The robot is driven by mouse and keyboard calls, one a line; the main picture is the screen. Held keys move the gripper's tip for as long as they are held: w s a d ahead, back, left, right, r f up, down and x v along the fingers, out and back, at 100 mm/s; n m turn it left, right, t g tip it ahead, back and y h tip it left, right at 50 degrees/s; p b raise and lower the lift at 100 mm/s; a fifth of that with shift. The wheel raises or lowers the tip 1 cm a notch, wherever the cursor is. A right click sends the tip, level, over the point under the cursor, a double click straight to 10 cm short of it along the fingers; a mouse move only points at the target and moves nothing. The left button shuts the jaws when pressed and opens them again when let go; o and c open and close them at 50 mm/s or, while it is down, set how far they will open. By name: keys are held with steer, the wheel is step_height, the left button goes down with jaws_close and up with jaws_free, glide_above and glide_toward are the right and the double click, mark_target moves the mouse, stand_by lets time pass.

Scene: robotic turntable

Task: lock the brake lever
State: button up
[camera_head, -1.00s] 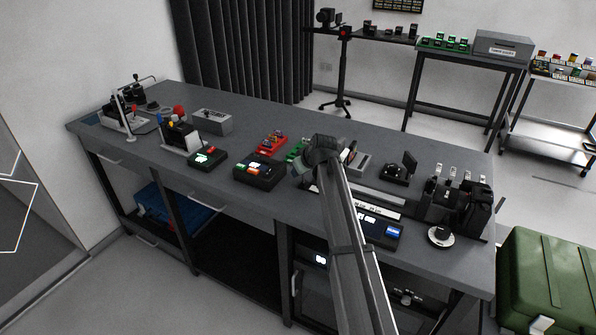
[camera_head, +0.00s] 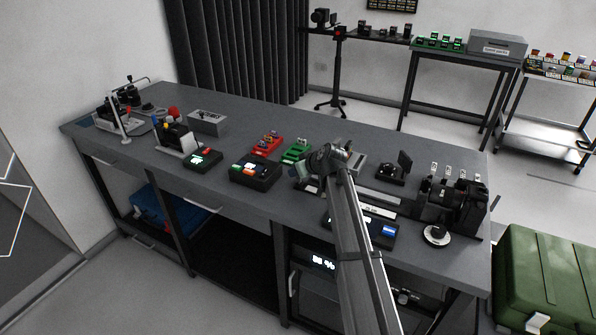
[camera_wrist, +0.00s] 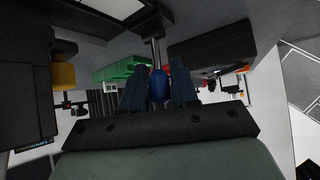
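In the wrist view, a blue knob (camera_wrist: 158,86) sits on the end of a straight metal rod (camera_wrist: 154,48), which looks like a lever. My gripper (camera_wrist: 158,84) has one dark blue finger on each side of the knob. The fingers lie very close to it, and I cannot tell whether they press on it. In the head view, my gripper end (camera_head: 335,160) is over the middle right of the grey workbench (camera_head: 230,165). The knob cannot be made out there, and my arm hides part of the bench. No marking identifies the brake lever.
A red tray (camera_head: 268,143), a green tray (camera_head: 297,150) and a black box (camera_head: 255,173) stand left of my gripper. A small black stand (camera_head: 392,172) and a large black device (camera_head: 452,203) stand to its right. The bench's far left holds more devices.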

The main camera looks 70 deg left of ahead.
steer(key=shift+o, duration=1.2)
steer(key=v, duration=1.3)
steer(key=shift+d+r, duration=0.25)
steer(key=shift+d, duration=0.05)
steer(key=shift+w, duration=0.1)
steer(key=shift+c, duration=0.2)
